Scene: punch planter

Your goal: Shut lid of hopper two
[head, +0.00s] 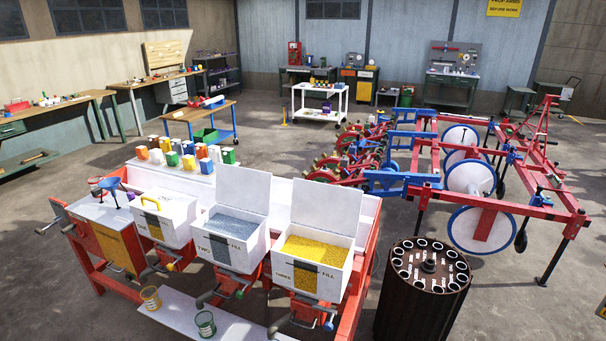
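Hopper two (218,252) is a white box marked TWO and FILL, in the middle of the row in the head view. Its white lid (242,190) stands open, raised at the back edge. Grey-blue granules (230,224) fill the inside. Hopper three (306,276), to the right, also has its lid (327,205) standing open and holds yellow granules (314,250). The white hopper (172,232) to the left is covered by a shut lid with a yellow handle (151,202). Neither of my grippers is in view.
The hoppers sit on a red frame (100,280). Crank handles stick out below them. A dark drum (425,300) is at the right. Bottles (188,163) stand behind. The red and blue planter (440,180) fills the right.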

